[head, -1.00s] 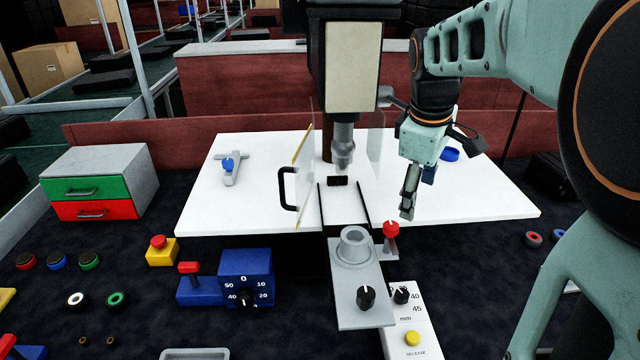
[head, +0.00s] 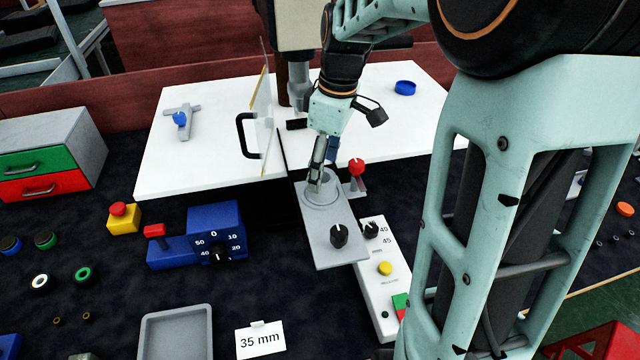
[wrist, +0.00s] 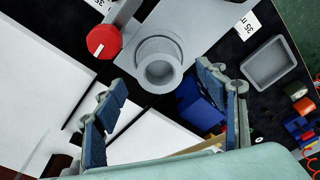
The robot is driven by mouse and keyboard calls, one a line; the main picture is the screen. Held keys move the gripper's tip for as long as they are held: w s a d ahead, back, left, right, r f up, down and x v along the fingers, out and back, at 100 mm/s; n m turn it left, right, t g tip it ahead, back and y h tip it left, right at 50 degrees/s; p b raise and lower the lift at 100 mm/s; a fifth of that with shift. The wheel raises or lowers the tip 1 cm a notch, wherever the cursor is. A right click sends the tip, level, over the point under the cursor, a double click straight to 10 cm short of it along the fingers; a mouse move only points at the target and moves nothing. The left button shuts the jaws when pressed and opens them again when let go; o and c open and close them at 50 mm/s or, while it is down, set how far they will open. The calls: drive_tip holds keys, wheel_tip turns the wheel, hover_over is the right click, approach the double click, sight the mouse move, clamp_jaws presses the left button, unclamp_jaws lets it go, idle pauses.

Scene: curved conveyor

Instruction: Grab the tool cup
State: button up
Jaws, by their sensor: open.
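The tool cup, a grey round cup with a wide collar (head: 330,190), stands on a grey plate with a black knob (head: 338,236). In the wrist view the cup (wrist: 160,70) shows its open mouth, ahead of and between the blue-padded fingers. My gripper (head: 317,182) is over the cup in the head view, and its fingers partly hide the cup there. In the wrist view my gripper (wrist: 160,84) is open and empty, with one finger on each side and space between pads and cup. I cannot tell its exact height above the cup.
A red-knobbed lever (head: 357,168) stands close beside the cup. A clear guard with a black handle (head: 247,136) and a drill-like machine (head: 298,75) are behind. A blue dial box (head: 216,232) is to the left, a white panel (head: 385,262) at the front right.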

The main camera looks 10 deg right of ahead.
drive_tip(key=shift+w+a+f, duration=0.1)
drive_tip(key=shift+f, duration=0.85)
drive_tip(key=shift+w+a+f, duration=0.1)
drive_tip(key=shift+f, duration=0.85)
drive_tip(key=c, duration=1.4)
drive_tip(key=shift+r, duration=0.1)
drive_tip(key=shift+c, duration=0.2)
